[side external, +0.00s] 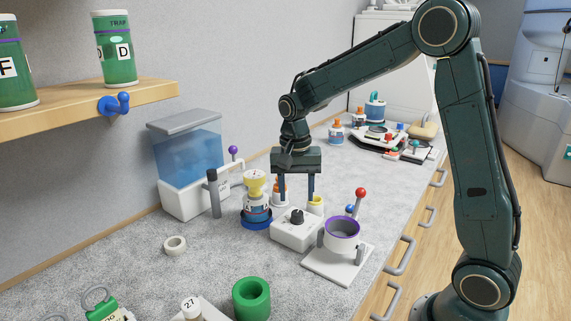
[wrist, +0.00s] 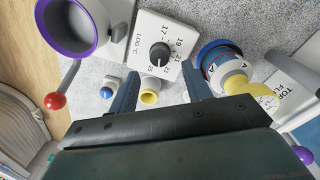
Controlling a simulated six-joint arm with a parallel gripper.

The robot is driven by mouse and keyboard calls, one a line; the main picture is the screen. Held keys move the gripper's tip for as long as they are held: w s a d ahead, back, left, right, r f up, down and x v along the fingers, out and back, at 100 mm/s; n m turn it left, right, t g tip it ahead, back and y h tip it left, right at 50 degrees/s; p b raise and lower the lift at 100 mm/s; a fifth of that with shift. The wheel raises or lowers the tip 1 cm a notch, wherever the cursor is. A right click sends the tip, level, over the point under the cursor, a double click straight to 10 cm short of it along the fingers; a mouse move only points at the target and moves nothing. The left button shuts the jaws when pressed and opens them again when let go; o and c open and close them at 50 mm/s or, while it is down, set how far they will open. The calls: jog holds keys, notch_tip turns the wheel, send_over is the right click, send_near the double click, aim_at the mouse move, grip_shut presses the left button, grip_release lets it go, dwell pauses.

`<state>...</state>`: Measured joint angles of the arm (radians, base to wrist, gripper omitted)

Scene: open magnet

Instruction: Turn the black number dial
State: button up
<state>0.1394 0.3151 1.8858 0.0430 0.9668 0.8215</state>
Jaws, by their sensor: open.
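The black number dial (side external: 296,217) sits on top of a white box (side external: 290,233) on the grey countertop. In the wrist view the dial (wrist: 160,54) has a pale pointer line and printed numbers around it, with 17 and 19 legible. My gripper (side external: 294,197) points down, just above and behind the dial in the side view. Its two fingers are apart with nothing between them. In the wrist view my gripper (wrist: 160,78) has its fingertips on either side of the line to the dial, just short of it. I see no contact with the dial.
A white pot with a purple rim (side external: 342,228) and a red-knobbed lever (side external: 361,193) stand right of the box. A yellow-topped bottle in a blue ring (side external: 257,221) stands left. A small yellow cup (wrist: 150,97) is close to my fingers. The front-left counter has clear patches.

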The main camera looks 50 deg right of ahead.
aim_at(295, 212)
notch_tip(295, 212, up, 8)
jog(key=shift+w+r, duration=0.15)
jog(key=shift+r, duration=0.1)
jog(key=shift+a, duration=0.1)
dwell(0.4)
jog(key=s+a+n+t, duration=0.2)
jog(key=s+n, duration=0.1)
jog(key=s, duration=0.4)
jog(key=s+a+r+n+t, duration=0.1)
jog(key=s+n, duration=0.3)
jog(key=s, duration=0.4)
jog(key=s+a+r+n+t, duration=0.1)
jog(key=s+a+n+t, duration=0.2)
jog(key=s, duration=0.4)
jog(key=shift+s+n, duration=0.25)
jog(key=shift+n, duration=0.45)
